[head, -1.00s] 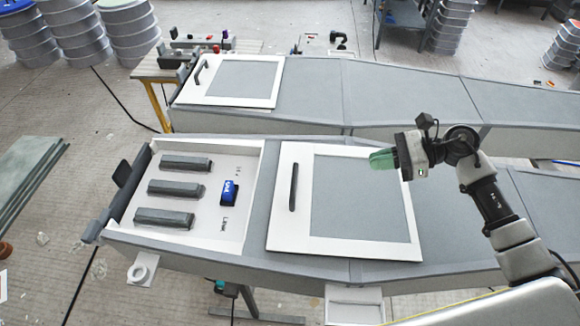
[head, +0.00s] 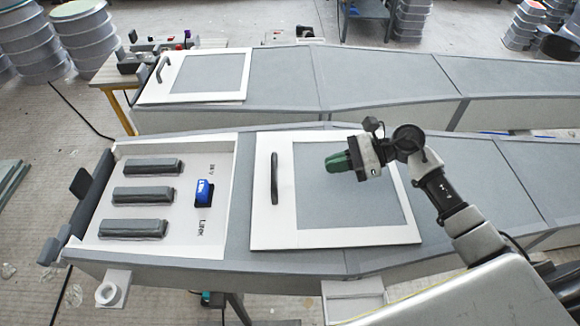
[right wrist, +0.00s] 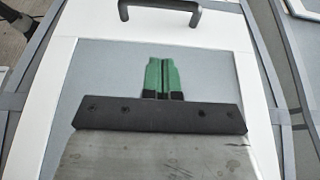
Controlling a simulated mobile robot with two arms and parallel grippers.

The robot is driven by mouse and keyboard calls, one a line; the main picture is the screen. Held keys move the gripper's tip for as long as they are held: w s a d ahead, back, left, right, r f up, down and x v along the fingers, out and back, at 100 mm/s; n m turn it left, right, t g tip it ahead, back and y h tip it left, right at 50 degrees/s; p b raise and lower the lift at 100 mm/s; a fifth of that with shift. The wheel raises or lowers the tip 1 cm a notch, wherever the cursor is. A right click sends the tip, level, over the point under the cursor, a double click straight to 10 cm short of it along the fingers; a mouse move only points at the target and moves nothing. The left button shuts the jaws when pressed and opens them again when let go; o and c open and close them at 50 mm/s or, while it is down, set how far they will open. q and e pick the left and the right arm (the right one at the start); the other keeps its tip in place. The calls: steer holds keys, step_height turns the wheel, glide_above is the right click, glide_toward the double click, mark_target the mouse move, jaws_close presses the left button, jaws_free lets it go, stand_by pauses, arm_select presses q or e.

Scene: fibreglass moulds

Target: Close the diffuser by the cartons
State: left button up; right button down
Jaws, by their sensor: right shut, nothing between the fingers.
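No cartons can be made out, so I cannot tell which panel is the diffuser by them. The near white-framed panel (head: 330,238) has a grey middle and a dark bar handle (head: 274,178) near its left side. It lies on the near long grey mould; I cannot tell whether it sits fully flush. A similar framed panel (head: 200,98) with a dark handle (head: 163,69) is on the far mould. My right gripper (head: 338,162) has green fingers, shut and empty, above the near panel, right of its handle. In the right wrist view, the fingers (right wrist: 161,68) point toward the handle (right wrist: 158,5), apart from it.
Left of the near panel is a white recessed tray (head: 190,235) with several dark grey bars and a blue switch (head: 204,192) by the word LINK. A tool-strewn table (head: 108,78) stands behind. Stacked round drums (head: 85,45) are at the back left.

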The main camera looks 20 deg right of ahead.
mark_target(289, 180)
steer(key=p+x, duration=0.1)
steer(key=x, duration=0.2)
steer(key=r+p+x, duration=0.1)
steer(key=p+x, duration=0.1)
steer(key=x, duration=0.1)
steer(key=r+p+x, duration=0.1)
steer(key=p+x, duration=0.1)
steer(key=x, duration=0.2)
steer(key=shift+w+a, duration=0.15)
steer(key=shift+a, duration=0.3)
